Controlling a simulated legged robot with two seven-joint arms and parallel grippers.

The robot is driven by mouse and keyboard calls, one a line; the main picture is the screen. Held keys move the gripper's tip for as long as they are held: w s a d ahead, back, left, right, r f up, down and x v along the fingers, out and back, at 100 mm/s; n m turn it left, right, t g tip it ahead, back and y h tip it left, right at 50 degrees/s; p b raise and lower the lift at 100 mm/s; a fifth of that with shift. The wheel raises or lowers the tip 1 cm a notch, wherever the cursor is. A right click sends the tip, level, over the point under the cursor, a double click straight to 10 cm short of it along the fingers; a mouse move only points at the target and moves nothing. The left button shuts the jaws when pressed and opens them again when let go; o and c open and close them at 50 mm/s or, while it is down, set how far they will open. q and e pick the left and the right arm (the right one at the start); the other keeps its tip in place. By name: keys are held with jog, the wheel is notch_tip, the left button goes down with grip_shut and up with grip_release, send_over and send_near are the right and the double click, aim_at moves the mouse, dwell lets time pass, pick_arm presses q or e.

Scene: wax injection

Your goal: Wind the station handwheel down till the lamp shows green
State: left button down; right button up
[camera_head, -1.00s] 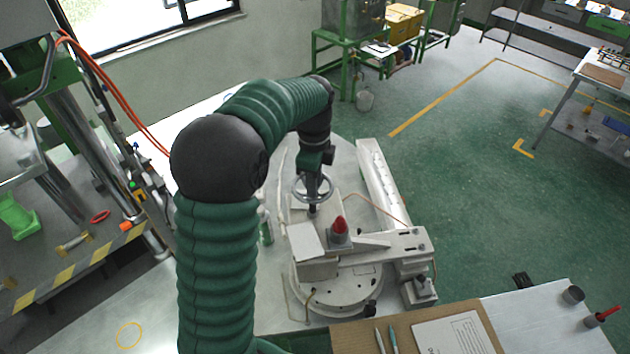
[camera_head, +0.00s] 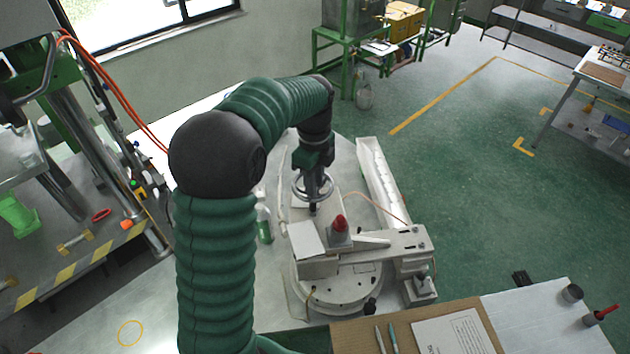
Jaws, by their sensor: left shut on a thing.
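The station handwheel (camera_head: 328,190) is a small grey ring on top of the white station (camera_head: 330,262), which has a round base. My left gripper (camera_head: 313,184) comes down onto the wheel from above and is shut on it; the fingertips are mostly hidden by the wrist and the rim. The lamp (camera_head: 340,224) on the station shows red. My right gripper is not in view.
A clear bottle with green contents (camera_head: 264,224) stands left of the station. A brown board (camera_head: 350,338) with pens and a paper sheet (camera_head: 455,336) lies in front. A long white rail (camera_head: 376,178) runs behind the station at the right.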

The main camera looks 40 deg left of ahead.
pick_arm(q)
jog(key=c, duration=1.5)
grip_release()
jog(key=shift+w+a+r, duration=0.1)
jog(key=shift+a, duration=0.1)
jog(key=shift+a+r, duration=0.1)
jog(key=shift+r, duration=0.05)
notch_tip(320, 180, up, 16)
jog(key=b, duration=0.3)
jog(key=shift+r, duration=0.15)
